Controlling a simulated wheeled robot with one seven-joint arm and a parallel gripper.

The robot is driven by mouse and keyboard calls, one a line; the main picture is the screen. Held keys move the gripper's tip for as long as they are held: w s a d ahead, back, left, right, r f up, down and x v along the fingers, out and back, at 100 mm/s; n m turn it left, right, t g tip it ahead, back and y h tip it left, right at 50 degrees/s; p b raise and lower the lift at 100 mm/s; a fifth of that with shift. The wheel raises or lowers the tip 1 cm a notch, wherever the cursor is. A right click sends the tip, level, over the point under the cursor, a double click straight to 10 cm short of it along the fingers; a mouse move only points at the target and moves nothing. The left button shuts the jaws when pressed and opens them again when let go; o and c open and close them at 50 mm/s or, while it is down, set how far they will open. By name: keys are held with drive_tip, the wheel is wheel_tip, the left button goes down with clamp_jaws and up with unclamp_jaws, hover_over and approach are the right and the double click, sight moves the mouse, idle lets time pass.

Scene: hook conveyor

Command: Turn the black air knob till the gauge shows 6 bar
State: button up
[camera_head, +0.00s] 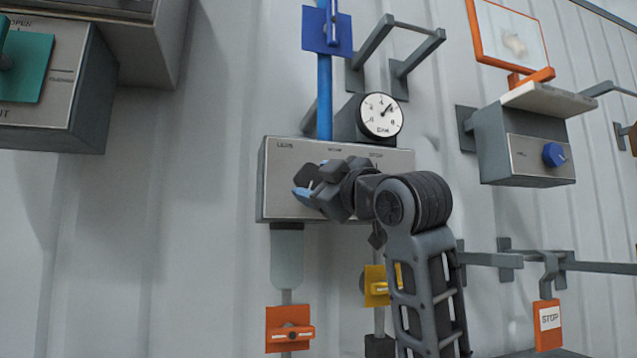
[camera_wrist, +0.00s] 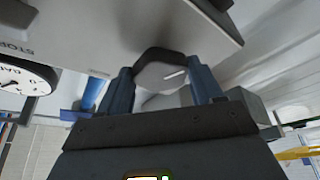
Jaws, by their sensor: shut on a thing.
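The black air knob (camera_wrist: 160,72) sits between the two bluish fingers of my gripper in the wrist view, with a short pale mark on its face. My gripper (camera_head: 310,184) is shut on it in front of the grey control box (camera_head: 283,206). In the head view the gripper hides most of the knob. The round white gauge (camera_head: 381,115) sits on top of the box. Its needle points up and to the right; the numbers are too small to read surely. The gauge also shows partly at the left of the wrist view (camera_wrist: 22,80).
A blue pipe and valve (camera_head: 325,35) rise above the box. An orange valve (camera_head: 289,328) and a yellow valve (camera_head: 375,285) are below. A box with a blue knob (camera_head: 521,145) and an orange STOP tag (camera_head: 548,324) are to the right. A box with a teal plate (camera_head: 28,66) juts out at left.

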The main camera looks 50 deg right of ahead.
drive_tip(key=shift+f, duration=0.1)
drive_tip(key=o, duration=1)
drive_tip(key=shift+o, duration=0.2)
drive_tip(key=b+v, duration=0.1)
drive_tip(key=v, duration=0.6)
drive_tip(key=shift+s, duration=0.4)
drive_tip(key=shift+f, duration=0.1)
